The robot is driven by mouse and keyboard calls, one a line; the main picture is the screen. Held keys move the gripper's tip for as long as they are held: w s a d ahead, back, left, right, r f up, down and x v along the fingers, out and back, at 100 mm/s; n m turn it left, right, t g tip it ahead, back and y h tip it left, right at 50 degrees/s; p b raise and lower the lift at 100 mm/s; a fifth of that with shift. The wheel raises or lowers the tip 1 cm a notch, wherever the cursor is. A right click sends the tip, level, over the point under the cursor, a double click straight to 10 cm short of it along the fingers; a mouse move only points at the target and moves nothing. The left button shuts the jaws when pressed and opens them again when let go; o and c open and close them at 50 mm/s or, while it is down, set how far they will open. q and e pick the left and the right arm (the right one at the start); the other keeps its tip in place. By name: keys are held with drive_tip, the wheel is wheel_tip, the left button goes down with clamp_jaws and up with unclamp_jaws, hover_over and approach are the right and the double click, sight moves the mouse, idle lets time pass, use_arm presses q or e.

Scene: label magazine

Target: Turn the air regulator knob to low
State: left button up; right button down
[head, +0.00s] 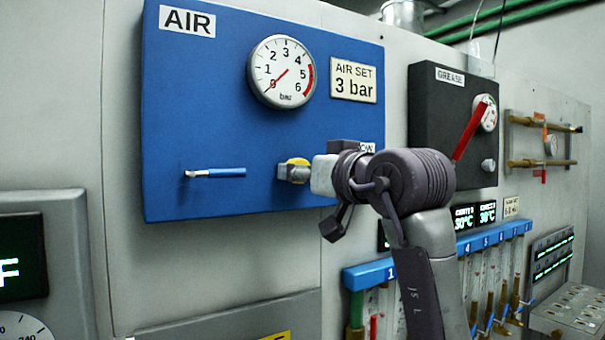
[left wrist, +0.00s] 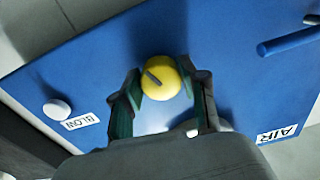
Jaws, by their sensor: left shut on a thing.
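The blue AIR panel (head: 200,110) carries a round gauge (head: 281,72) with its red needle at about 0. An AIR SET 3 bar sign (head: 353,80) is right of the gauge. The yellow regulator knob (head: 299,161) is low on the panel, mostly hidden by my left gripper (head: 293,173). In the left wrist view the knob (left wrist: 161,84) has a dark pointer bar on its face. My left gripper (left wrist: 160,74) is shut on the knob, one finger on each side. My right gripper is not in view.
A blue-handled lever (head: 215,173) sits left of the knob. A white button (left wrist: 57,109) is by the BLOW label in the left wrist view. A black GREASE panel (head: 440,110) with a red lever (head: 474,128) stands right. A blue numbered rail (head: 370,274) is below.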

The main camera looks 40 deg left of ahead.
use_arm(q)
drive_tip(key=shift+r+n+t+b, duration=0.2)
drive_tip(key=shift+n+b, duration=0.7)
drive_tip(key=shift+n, duration=6.75)
drive_tip(key=shift+r+n+t+b, duration=0.15)
drive_tip(key=shift+n+b, duration=0.7)
drive_tip(key=shift+n, duration=6.8)
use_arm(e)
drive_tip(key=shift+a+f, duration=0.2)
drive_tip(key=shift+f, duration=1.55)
use_arm(q)
drive_tip(key=shift+n, duration=0.3)
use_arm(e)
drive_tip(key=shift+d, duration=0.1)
use_arm(q)
drive_tip(key=o, duration=1.1)
drive_tip(key=shift+a, duration=0.1)
drive_tip(key=shift+o, duration=0.2)
